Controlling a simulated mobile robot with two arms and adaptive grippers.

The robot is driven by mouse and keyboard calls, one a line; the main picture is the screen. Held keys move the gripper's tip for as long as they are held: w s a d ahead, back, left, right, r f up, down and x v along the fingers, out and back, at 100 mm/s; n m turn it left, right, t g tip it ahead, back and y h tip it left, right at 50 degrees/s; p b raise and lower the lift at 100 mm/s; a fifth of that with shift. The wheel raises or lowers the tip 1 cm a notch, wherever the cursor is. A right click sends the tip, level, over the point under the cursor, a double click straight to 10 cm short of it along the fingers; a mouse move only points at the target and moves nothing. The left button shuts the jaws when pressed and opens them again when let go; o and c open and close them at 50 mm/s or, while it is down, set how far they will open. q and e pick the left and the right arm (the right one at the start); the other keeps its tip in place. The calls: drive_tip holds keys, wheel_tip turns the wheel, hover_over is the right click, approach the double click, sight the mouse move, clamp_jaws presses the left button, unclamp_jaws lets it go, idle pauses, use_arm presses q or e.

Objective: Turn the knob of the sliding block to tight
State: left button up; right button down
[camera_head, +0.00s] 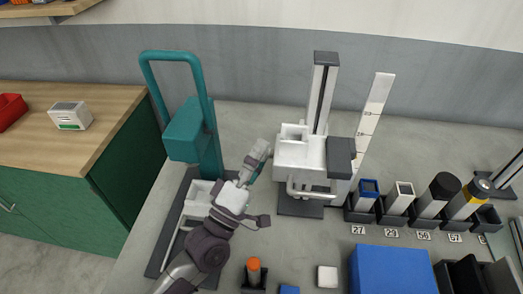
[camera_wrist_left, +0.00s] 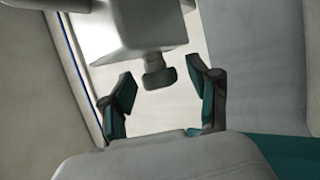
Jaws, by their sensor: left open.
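The white sliding block (camera_head: 300,155) sits on a dark upright rail (camera_head: 322,90) near the middle of the bench in the head view. In the left wrist view the block (camera_wrist_left: 130,25) is at the top, and a small dark grey knob (camera_wrist_left: 158,72) sticks out from it. My left gripper (camera_head: 262,163) is at the left side of the block in the head view. In the left wrist view the gripper (camera_wrist_left: 162,98) is open and empty, with one finger on each side of the knob and gaps between. The knob cannot be made out in the head view. My right gripper is not in view.
A teal press-like frame (camera_head: 190,130) stands close to my left arm. A white graduated strip (camera_head: 375,115) stands right of the rail. A row of dark holders with blocks and cylinders (camera_head: 435,195) runs to the right. A blue box (camera_head: 392,270) lies in front.

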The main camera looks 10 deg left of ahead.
use_arm(q)
drive_tip(key=v, duration=1.1)
drive_tip(key=shift+s+a+f, duration=0.1)
drive_tip(key=shift+s+a, duration=0.05)
drive_tip(key=a+r+m+g+h+p, duration=0.2)
drive_tip(key=a+r+g+h+p, duration=0.2)
drive_tip(key=a+g+p, duration=0.3)
drive_tip(key=shift+g, duration=0.4)
drive_tip(key=p+x, duration=0.1)
drive_tip(key=x, duration=0.8)
drive_tip(key=s+d+p+x, duration=0.1)
drive_tip(key=x, duration=0.4)
drive_tip(key=shift+f+p, duration=0.1)
drive_tip(key=shift+p, duration=0.25)
